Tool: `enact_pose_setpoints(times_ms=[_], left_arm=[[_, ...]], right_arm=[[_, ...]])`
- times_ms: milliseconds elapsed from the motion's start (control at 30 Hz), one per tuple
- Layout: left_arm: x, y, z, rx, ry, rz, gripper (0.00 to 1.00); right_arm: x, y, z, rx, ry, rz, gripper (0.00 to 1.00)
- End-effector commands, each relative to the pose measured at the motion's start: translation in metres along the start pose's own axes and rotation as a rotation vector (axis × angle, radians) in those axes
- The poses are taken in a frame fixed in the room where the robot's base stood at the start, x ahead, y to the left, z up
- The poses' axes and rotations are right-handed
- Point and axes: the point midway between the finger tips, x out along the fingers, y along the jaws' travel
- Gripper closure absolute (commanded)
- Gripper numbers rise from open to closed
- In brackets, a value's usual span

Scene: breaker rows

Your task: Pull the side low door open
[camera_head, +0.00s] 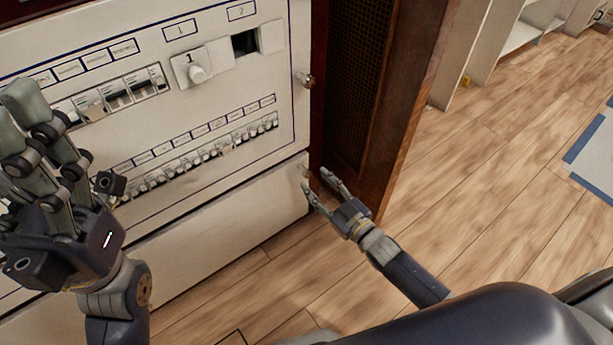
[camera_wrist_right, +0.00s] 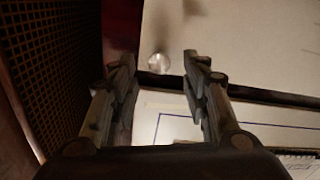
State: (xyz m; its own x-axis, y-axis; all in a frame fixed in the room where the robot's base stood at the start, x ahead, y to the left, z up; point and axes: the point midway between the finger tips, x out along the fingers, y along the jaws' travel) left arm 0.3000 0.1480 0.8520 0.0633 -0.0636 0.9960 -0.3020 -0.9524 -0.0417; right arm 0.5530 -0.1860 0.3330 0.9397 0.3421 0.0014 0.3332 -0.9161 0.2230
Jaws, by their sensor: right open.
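The side low door (camera_head: 235,215) is the plain white panel under the breaker rows, and it looks closed. A small round knob (camera_head: 306,173) sits at its upper right corner. My right gripper (camera_head: 312,182) is open at this corner, its fingers pointing at the knob. In the right wrist view the knob (camera_wrist_right: 158,63) shows between the two open fingertips (camera_wrist_right: 158,64), and I see no clear contact. My left gripper (camera_head: 70,140) is in front of the breaker panel at the left, fingers up and spread, holding nothing that I can see.
A brown wooden door with a mesh (camera_head: 356,80) stands open just right of my right gripper.

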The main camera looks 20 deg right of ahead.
Motion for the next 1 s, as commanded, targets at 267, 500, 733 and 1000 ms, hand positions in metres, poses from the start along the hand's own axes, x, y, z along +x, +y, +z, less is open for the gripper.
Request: enact_pose_setpoints(times_ms=[267, 500, 733, 1000], left_arm=[[0.006, 0.002, -0.002, 0.008, 0.058, 0.023, 0.38], [0.011, 0.003, -0.003, 0.010, 0.070, 0.029, 0.38], [0.011, 0.003, -0.003, 0.010, 0.070, 0.029, 0.38], [0.011, 0.003, -0.003, 0.010, 0.071, 0.030, 0.38]], right_arm=[[0.045, 0.000, 0.003, 0.000, 0.001, 0.001, 0.57], [0.056, 0.000, 0.001, 0.000, -0.001, 0.000, 0.57], [0.055, 0.000, 0.001, 0.000, -0.002, 0.000, 0.64], [0.055, 0.000, 0.001, 0.000, -0.002, 0.000, 1.00]])
